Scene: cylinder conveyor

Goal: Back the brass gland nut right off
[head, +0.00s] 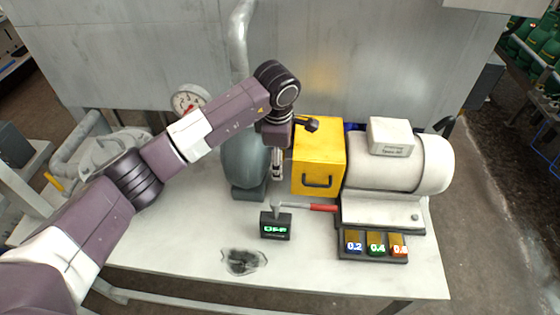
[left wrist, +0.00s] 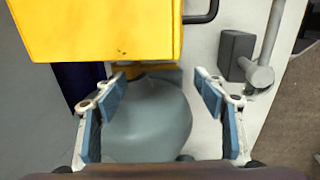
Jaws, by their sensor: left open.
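The brass gland nut is not clearly visible in either view. In the left wrist view a thin yellow-tan strip (left wrist: 158,69) shows between the yellow box (left wrist: 95,28) and the rounded grey pump body (left wrist: 148,120); I cannot tell whether it is the nut. My left gripper (head: 278,172) is between the pump body (head: 242,165) and the yellow box (head: 319,157) in the head view. In the left wrist view my left gripper (left wrist: 162,84) is open and empty, its blue-padded fingers apart over the pump body. My right gripper is not in view.
A motor (head: 428,163) stands right of the yellow box. A pressure gauge (head: 190,99) stands behind my arm. The bench's front is mostly clear, with a dark stain (head: 243,261).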

